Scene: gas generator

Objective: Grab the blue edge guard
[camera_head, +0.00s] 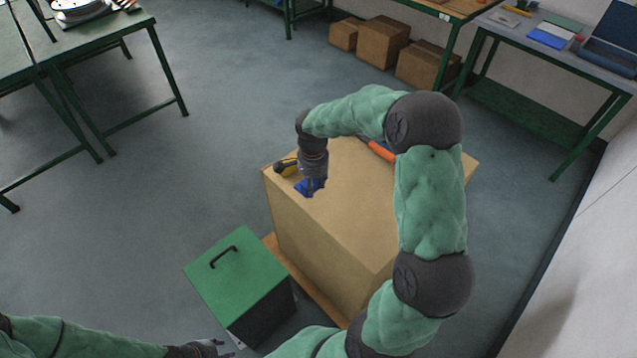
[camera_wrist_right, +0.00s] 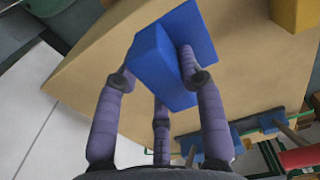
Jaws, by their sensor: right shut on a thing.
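The blue edge guard (camera_head: 306,188) is an angled blue piece at the near left edge of the large cardboard box (camera_head: 322,258). My right gripper (camera_head: 312,188) points down over it. In the right wrist view the guard (camera_wrist_right: 178,58) sits between the fingers of my right gripper (camera_wrist_right: 157,85), which is shut on it. I cannot tell whether the guard touches the box top. My left gripper (camera_head: 212,349) is at the bottom edge of the head view, low and away from the box; its finger opening is unclear.
A yellow and black tool (camera_head: 286,167) lies close beside the guard. An orange-handled thing (camera_head: 378,150) lies further back on the box, partly behind my arm. A green lidded bin (camera_head: 238,270) stands at the front left. Open floor lies to the left.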

